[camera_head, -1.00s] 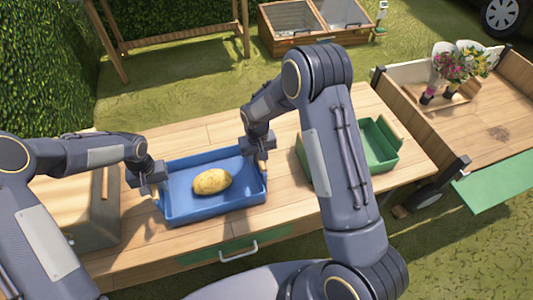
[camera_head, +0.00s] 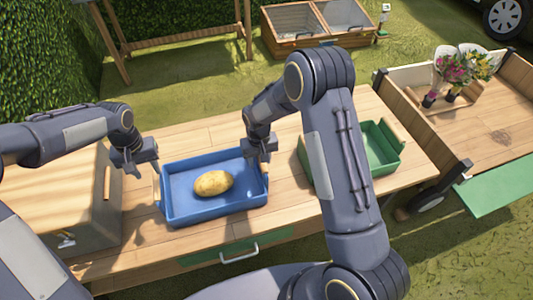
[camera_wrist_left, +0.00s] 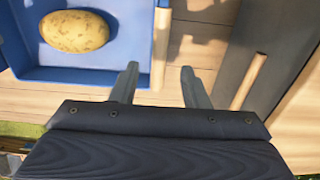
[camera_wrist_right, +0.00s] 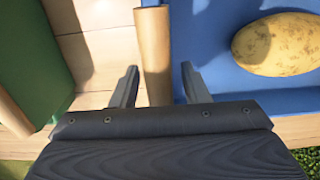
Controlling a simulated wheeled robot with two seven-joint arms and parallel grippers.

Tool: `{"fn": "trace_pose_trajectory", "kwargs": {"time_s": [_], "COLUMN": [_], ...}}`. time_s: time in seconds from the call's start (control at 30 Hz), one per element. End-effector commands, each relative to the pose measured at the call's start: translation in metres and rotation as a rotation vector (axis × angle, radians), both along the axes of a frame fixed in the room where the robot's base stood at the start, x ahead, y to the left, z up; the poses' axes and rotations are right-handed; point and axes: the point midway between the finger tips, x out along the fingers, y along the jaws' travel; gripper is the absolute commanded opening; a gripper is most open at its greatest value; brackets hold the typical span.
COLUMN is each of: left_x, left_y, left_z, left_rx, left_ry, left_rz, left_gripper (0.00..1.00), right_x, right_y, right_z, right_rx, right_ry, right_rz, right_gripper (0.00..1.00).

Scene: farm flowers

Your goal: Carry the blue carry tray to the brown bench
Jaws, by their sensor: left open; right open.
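The blue carry tray (camera_head: 222,214) sits on the wooden table with a potato (camera_head: 213,183) in it. It has light wooden handles at its left and right ends. My left gripper (camera_head: 146,170) is open at the tray's left end; in the left wrist view a wooden handle (camera_wrist_left: 160,45) lines up between its open fingers. My right gripper (camera_head: 265,160) is open at the right end; in the right wrist view the other handle (camera_wrist_right: 153,50) lines up between its fingers. I cannot tell whether either touches. A brown wooden bench (camera_head: 185,40) stands on the grass behind.
A green tray (camera_head: 383,165) sits right of the blue tray, partly behind my right arm. A wooden-topped box (camera_head: 75,195) stands at the table's left. A cart (camera_head: 490,125) with flowers (camera_head: 458,68) is at right. A cold frame (camera_head: 315,35) stands on the grass behind.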

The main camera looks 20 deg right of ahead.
Motion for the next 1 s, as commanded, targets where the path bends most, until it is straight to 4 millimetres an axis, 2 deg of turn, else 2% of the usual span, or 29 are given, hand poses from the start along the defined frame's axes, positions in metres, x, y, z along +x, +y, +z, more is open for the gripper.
{"fn": "trace_pose_trajectory", "kwargs": {"time_s": [0.17, 0.27, 0.7, 0.83, 1.0], "left_x": [0.0, 0.0, 0.0, 0.0, 0.0], "left_y": [0.0, 0.0, 0.0, 0.0, 0.0], "left_z": [0.013, 0.014, 0.014, 0.014, 0.014], "left_rx": [0.0, 0.0, 0.0, 0.0, 0.0], "left_ry": [0.0, 0.001, 0.001, 0.001, 0.001], "left_rz": [-0.001, -0.001, -0.001, -0.001, -0.001], "left_gripper": [0.41, 0.41, 0.41, 0.41, 0.41], "right_x": [0.0, 0.001, 0.001, 0.001, 0.0], "right_y": [0.0, 0.0, 0.0, 0.0, 0.0], "right_z": [0.003, 0.013, 0.099, 0.114, 0.12], "right_rx": [0.0, 0.001, 0.001, 0.001, 0.0], "right_ry": [-0.001, -0.004, -0.005, -0.002, -0.001], "right_rz": [0.0, 0.0, 0.0, 0.0, 0.0], "right_gripper": [0.41, 0.41, 0.41, 0.41, 0.41]}}
